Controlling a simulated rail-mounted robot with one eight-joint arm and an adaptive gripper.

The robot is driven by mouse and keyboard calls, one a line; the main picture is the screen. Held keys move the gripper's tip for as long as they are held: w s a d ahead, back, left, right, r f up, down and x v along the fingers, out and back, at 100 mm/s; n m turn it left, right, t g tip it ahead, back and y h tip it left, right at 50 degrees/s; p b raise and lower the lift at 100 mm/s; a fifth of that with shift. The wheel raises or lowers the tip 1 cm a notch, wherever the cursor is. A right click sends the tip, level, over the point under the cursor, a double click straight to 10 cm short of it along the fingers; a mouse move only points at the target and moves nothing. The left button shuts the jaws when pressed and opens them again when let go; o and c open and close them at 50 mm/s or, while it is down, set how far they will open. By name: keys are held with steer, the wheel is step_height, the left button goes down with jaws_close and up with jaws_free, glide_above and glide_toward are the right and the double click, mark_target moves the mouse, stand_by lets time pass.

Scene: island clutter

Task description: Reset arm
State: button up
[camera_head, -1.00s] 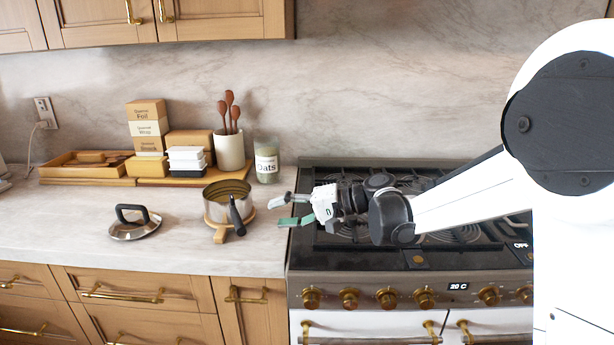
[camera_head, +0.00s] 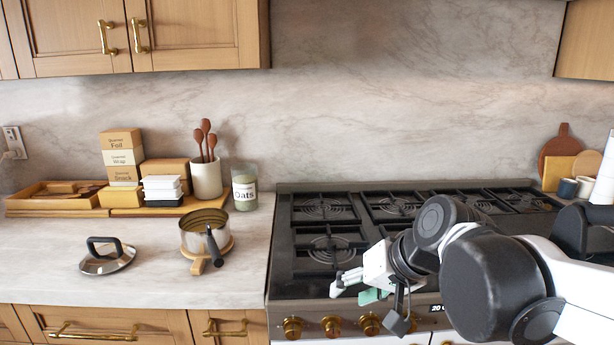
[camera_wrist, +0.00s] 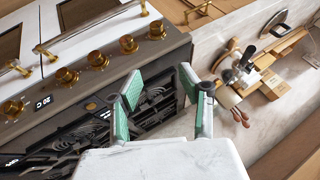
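My gripper (camera_head: 354,290) is over the front edge of the stove (camera_head: 284,248) in the head view, its fingers pointing left. In the wrist view my gripper (camera_wrist: 164,104) shows two green-padded fingers held apart with nothing between them. The gripper is open and empty. My arm reaches in from the right side of the head view, low in front of the stove. No object touches the fingers.
A pot (camera_head: 205,234) sits on a wooden trivet (camera_head: 198,266) left of the stove. A lid (camera_head: 106,257) lies farther left. An oats jar (camera_head: 244,188), a utensil crock (camera_head: 206,179) and boxes (camera_head: 122,157) stand behind. The counter's front stretch is clear.

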steer(key=s+d+f+t+h, duration=0.1)
steer(key=s+d+f+h, duration=0.2)
steer(key=s+d, duration=0.8)
steer(key=shift+d+f+t+h, duration=0.2)
steer(key=shift+d+t+h, duration=0.15)
steer(key=shift+h, duration=0.75)
